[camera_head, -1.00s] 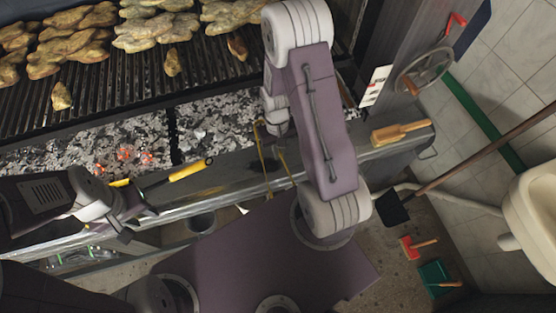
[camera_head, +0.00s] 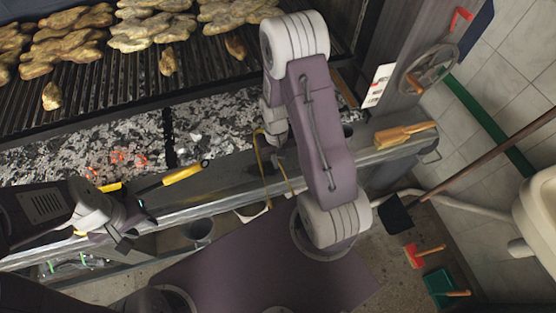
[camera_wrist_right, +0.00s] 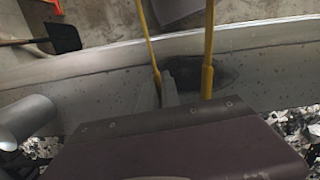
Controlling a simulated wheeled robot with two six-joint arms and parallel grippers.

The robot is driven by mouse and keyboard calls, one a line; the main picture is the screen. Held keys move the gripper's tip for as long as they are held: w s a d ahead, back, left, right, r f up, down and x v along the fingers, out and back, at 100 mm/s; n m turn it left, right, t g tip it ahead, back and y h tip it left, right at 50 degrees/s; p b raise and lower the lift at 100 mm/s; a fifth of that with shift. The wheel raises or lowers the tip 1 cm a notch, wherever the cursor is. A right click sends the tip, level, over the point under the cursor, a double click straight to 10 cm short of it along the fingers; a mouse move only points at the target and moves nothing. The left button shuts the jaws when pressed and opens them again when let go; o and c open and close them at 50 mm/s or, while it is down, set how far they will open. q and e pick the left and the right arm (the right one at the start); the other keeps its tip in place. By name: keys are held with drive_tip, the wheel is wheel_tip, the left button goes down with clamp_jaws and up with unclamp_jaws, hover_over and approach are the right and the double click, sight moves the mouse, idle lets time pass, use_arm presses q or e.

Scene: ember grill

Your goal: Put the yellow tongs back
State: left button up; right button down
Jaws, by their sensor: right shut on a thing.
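The yellow tongs (camera_head: 260,160) hang from my right gripper (camera_head: 276,150), their two thin arms reaching down across the grill's front ledge. In the right wrist view, the two yellow arms (camera_wrist_right: 208,55) stand apart above the metal ledge, and the dark gripper body covers their near ends. My right gripper is shut on the tongs, though its fingertips are mostly hidden. My left gripper (camera_head: 122,228) is over the left part of the ledge, beside a yellow-handled tool (camera_head: 183,174). Its finger opening is unclear.
The grill grate (camera_head: 130,85) with meat lies behind, above glowing coals (camera_head: 120,160). A wooden-handled brush (camera_head: 403,135) lies on the ledge's right end. A shovel (camera_head: 395,213) and sink are at right.

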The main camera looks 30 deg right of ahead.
drive_tip(key=c, duration=1.6)
unclamp_jaws()
drive_tip(key=shift+f, duration=0.1)
drive_tip(key=shift+o, duration=0.2)
wheel_tip(320, 180, up, 13)
drive_tip(key=w+p, duration=0.1)
drive_tip(key=s+a+r+n+t, duration=0.1)
drive_tip(key=s+a+t, duration=0.1)
drive_tip(key=s+a, duration=0.3)
drive_tip(key=shift+s+a+r+n, duration=0.3)
drive_tip(key=shift+s+a+n, duration=0.1)
drive_tip(key=shift+a, duration=0.1)
